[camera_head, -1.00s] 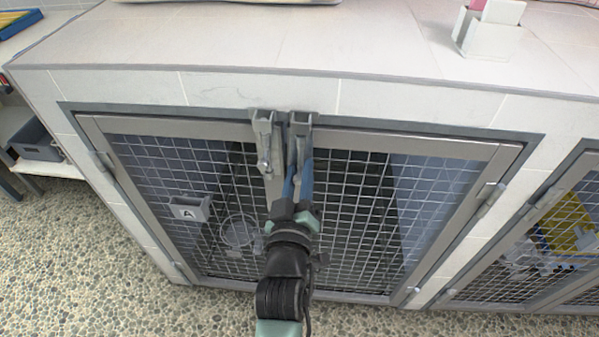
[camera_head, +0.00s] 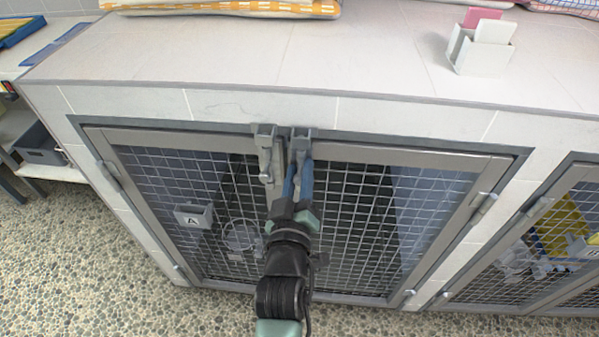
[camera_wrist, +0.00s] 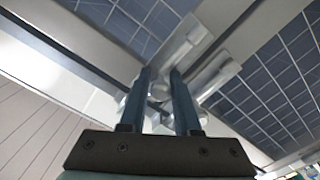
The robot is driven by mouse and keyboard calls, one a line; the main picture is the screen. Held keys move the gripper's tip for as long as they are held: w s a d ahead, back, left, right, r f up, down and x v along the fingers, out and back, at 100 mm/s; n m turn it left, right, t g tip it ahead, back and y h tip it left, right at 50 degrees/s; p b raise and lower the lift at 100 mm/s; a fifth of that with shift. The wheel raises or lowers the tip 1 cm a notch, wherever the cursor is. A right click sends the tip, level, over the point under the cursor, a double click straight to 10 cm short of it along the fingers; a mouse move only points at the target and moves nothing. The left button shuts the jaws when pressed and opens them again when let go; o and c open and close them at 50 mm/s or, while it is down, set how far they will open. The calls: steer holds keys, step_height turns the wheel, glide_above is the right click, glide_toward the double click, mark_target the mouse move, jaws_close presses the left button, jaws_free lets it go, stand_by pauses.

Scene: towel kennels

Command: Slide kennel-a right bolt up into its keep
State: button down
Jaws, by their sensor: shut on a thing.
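Kennel A's double mesh doors (camera_head: 210,190), with the "A" tag (camera_head: 193,216) on the left leaf, are shut. Two grey keeps sit side by side on the top frame where the leaves meet. The right bolt (camera_head: 301,150) runs below the right keep (camera_head: 301,133); its upper end is too small to place against the keep. The left bolt (camera_head: 265,160) is beside it, below the left keep (camera_head: 265,130). My gripper (camera_head: 296,168) is shut on the right bolt, reaching up from below. In the wrist view, the blue fingers (camera_wrist: 160,85) close around a pale metal part, partly hidden between them.
Folded towels (camera_head: 220,7) and a white holder with cards (camera_head: 482,52) stand on the tiled top. Another mesh kennel (camera_head: 565,235) is at the right. A grey bin (camera_head: 38,145) sits on a shelf at the left. The pebbled floor (camera_head: 80,270) in front is clear.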

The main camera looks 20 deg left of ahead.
steer(key=shift+r, duration=0.35)
steer(key=c, duration=0.7)
jaws_free()
steer(key=shift+f, duration=0.1)
steer(key=shift+s+f, duration=0.1)
steer(key=v, duration=1.2)
steer(key=shift+s+d+p, duration=0.15)
steer(key=shift+s+p, duration=0.15)
steer(key=shift+s, duration=0.05)
